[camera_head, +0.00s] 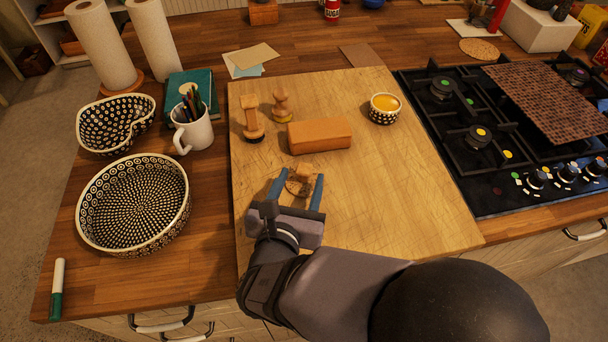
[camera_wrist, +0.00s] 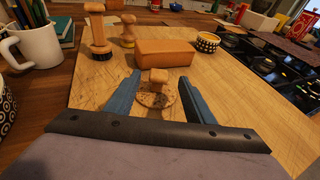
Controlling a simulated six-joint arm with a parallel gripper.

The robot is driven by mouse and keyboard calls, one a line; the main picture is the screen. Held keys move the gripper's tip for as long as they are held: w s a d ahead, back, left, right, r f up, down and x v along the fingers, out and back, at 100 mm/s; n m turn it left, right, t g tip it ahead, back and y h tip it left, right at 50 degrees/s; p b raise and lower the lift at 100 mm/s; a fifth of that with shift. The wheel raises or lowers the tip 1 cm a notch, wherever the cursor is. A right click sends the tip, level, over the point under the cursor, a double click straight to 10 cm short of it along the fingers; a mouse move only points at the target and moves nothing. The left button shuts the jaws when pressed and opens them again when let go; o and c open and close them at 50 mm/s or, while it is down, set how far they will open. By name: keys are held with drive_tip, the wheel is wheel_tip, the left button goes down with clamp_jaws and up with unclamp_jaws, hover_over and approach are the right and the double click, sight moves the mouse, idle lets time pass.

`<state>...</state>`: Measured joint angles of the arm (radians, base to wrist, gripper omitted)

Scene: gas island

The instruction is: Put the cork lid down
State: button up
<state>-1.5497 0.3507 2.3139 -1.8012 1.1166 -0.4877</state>
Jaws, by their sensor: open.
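The cork lid (camera_wrist: 156,98) is a small speckled brown disc with a wooden knob on top. It rests on the light wooden board (camera_head: 400,215), knob up. In the head view the lid (camera_head: 299,186) shows between the fingers of my gripper (camera_head: 298,190). My gripper (camera_wrist: 156,92) is open, with one blue finger on each side of the lid. In the wrist view there are gaps between the fingers and the knob. No contact shows.
A wooden block (camera_head: 320,135), two stamp-like wooden tools (camera_head: 252,120) and a patterned bowl (camera_head: 384,109) with yellow contents stand behind on the board. A white mug (camera_head: 192,130) and patterned dishes (camera_head: 135,204) are left. The gas hob (camera_head: 480,140) is right. The board's right front is clear.

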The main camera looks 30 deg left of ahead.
sight(304, 168)
drive_tip(key=shift+p+x, duration=0.9)
drive_tip(key=shift+x, duration=1.65)
drive_tip(key=shift+a, duration=0.15)
drive_tip(key=c, duration=1.2)
drive_tip(key=shift+r, duration=0.1)
wheel_tip(304, 168, up, 10)
drive_tip(key=shift+f+b, duration=0.1)
drive_tip(key=shift+b, duration=0.2)
drive_tip(key=shift+r+p, duration=0.35)
drive_tip(key=shift+r, duration=0.05)
